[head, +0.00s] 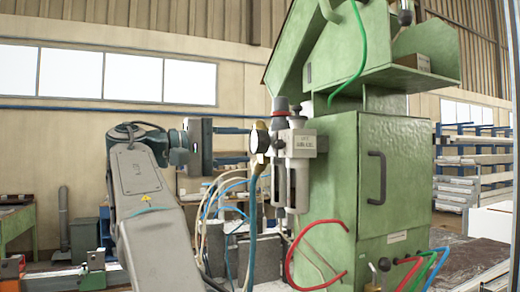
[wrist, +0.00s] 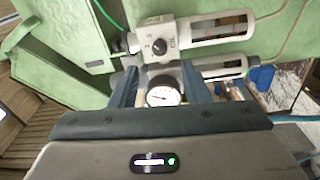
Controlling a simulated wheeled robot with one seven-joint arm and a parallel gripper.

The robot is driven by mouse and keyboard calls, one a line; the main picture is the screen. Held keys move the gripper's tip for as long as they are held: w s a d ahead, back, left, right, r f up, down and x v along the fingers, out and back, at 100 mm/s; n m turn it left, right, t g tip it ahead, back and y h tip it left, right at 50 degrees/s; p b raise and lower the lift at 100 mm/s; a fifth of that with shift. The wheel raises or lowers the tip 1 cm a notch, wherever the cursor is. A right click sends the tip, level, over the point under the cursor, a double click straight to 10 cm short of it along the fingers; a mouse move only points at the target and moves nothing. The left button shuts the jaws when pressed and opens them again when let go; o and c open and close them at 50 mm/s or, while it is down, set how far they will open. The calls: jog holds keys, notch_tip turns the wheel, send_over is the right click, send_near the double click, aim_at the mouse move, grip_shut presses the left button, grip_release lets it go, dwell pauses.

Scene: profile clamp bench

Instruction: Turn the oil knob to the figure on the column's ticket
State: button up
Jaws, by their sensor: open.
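The oil knob (wrist: 159,46) is a small dark round knob on a pale grey block marked OIL, with figures around it that are too small to read surely. My gripper (wrist: 160,80) is open and empty. Its fingers stand either side of a round gauge (wrist: 163,95) in the wrist view, with the knob just beyond the tips. In the head view my gripper (head: 243,145) is left of the air unit (head: 290,170) on the green column (head: 340,185). The knob cannot be made out there.
Clear bowls (wrist: 215,27) lie alongside the block in the wrist view. Blue and white hoses (head: 225,190) hang below my gripper. A red hose (head: 300,260) loops before the column. The green cabinet door has a dark handle (head: 377,178). Another small label (head: 397,237) sits below it.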

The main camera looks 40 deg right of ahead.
jog(key=v, duration=0.6)
jog(key=shift+a, duration=0.2)
jog(key=d+f+n+t+y, duration=0.2)
jog(key=f+n+t+y, duration=0.15)
jog(key=f, duration=0.75)
jog(key=d+f+n+t+y, duration=0.3)
jog(key=f+y, duration=0.1)
jog(key=f, duration=0.7)
jog(key=s+a+f+m+y, duration=0.1)
jog(key=s+a+f+y, duration=0.4)
jog(key=f, duration=0.8)
jog(key=s+a+f+m+y, duration=0.2)
jog(key=s+a+f+y, duration=0.3)
jog(key=s+a+f, duration=0.6)
notch_tip(320, 180, down, 3)
jog(key=shift+s+a+f+t, duration=0.15)
jog(key=shift+s+a+t, duration=0.25)
jog(key=shift+a, duration=0.15)
jog(key=shift+y, duration=0.25)
